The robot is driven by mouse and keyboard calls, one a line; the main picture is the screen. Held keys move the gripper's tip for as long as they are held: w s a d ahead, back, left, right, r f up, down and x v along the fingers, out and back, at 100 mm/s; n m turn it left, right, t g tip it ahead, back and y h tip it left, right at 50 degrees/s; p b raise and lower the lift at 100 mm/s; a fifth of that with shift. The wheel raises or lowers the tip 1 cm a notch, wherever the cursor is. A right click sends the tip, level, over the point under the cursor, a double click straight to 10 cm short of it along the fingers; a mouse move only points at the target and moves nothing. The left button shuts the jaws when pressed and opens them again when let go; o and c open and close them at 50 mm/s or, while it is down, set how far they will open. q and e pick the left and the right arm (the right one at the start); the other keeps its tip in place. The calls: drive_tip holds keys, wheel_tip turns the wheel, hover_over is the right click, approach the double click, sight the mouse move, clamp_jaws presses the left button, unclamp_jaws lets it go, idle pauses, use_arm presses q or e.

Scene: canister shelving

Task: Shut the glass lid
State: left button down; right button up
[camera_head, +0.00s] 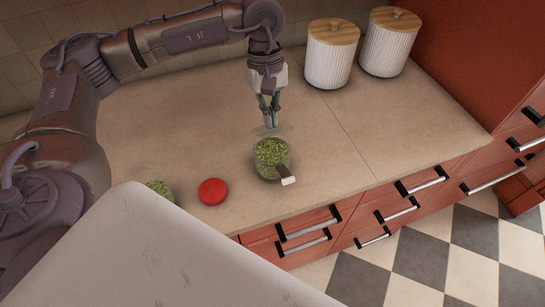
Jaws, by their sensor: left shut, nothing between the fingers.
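A clear glass canister (271,158) with green contents stands on the counter near its front edge. A dark clasp with a pale end (286,178) sticks out at its front right. A faint see-through pane, which looks like the glass lid (284,131), rises at the canister's back edge; its exact tilt is hard to tell. My left gripper (270,122) points down just behind and above the canister, at this pane. Its fingers are shut with nothing between them. I cannot tell whether they touch the lid. My right gripper is not in view.
A red round lid (212,191) lies on the counter to the left. Another container with green contents (160,189) is partly hidden behind my pale body. Two white ribbed canisters with wooden lids (331,56) (390,44) stand at the back right. The counter (400,125) is clear on the right.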

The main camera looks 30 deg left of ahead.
sight(275, 130)
use_arm(q)
drive_tip(key=shift+f, duration=0.1)
drive_tip(key=shift+s+d+f+b, duration=0.8)
drive_tip(key=shift+d+f+b, duration=0.25)
drive_tip(key=shift+b, duration=0.3)
drive_tip(key=shift+r, duration=0.1)
drive_tip(key=s+p+v, duration=0.1)
drive_tip(key=p+v, duration=0.6)
drive_tip(key=v, duration=0.9)
drive_tip(key=shift+d+p, duration=0.3)
drive_tip(key=shift+d, duration=0.05)
